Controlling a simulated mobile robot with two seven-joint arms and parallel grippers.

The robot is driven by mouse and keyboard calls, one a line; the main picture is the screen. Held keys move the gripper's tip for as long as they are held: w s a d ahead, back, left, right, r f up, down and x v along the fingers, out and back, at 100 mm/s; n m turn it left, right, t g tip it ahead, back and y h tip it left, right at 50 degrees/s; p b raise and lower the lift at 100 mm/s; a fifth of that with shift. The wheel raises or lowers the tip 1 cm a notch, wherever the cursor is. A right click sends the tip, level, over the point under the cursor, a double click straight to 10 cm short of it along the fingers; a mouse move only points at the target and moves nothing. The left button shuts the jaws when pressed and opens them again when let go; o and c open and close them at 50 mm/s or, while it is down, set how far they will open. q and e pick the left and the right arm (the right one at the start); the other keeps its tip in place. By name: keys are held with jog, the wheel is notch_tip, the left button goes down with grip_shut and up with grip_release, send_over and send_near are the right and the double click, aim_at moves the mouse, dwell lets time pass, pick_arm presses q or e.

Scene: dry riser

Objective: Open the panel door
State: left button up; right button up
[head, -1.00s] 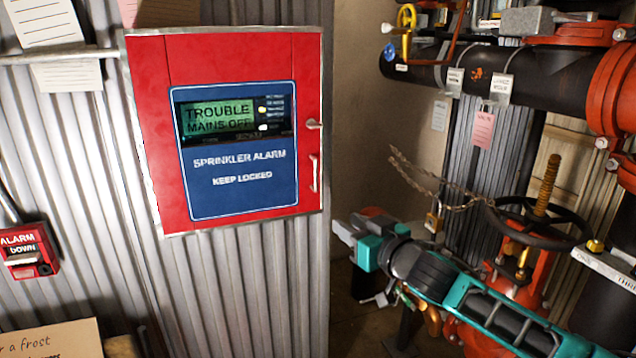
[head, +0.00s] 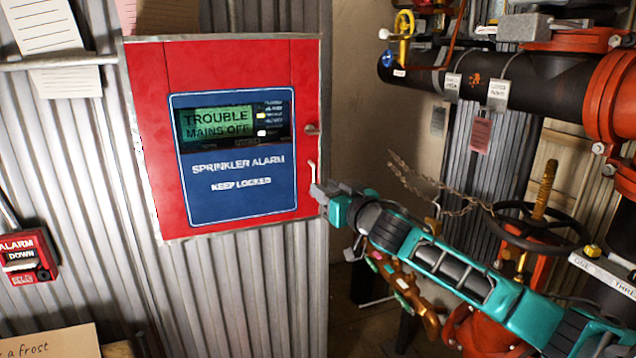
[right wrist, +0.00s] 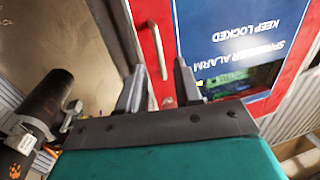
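The red panel door (head: 235,62) is closed in its cabinet on the corrugated wall, with a blue "Sprinkler alarm, keep locked" plate and a lit display. A pale upright handle (head: 313,176) sits on its right edge, below a small round lock (head: 311,129). My right gripper (head: 318,194) is at the handle's lower end. In the right wrist view, upside down, its two fingers (right wrist: 160,88) are apart and the handle (right wrist: 160,52) shows between them, just ahead. Whether they touch it I cannot tell. My left gripper is out of view.
A black handwheel (head: 535,228) with a chain, orange valves and a thick black pipe (head: 540,72) stand close on the right, behind my right arm. A red alarm box (head: 27,257) is at lower left. Paper tags hang around.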

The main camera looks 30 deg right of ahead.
jog(key=shift+w, duration=2.05)
grip_shut()
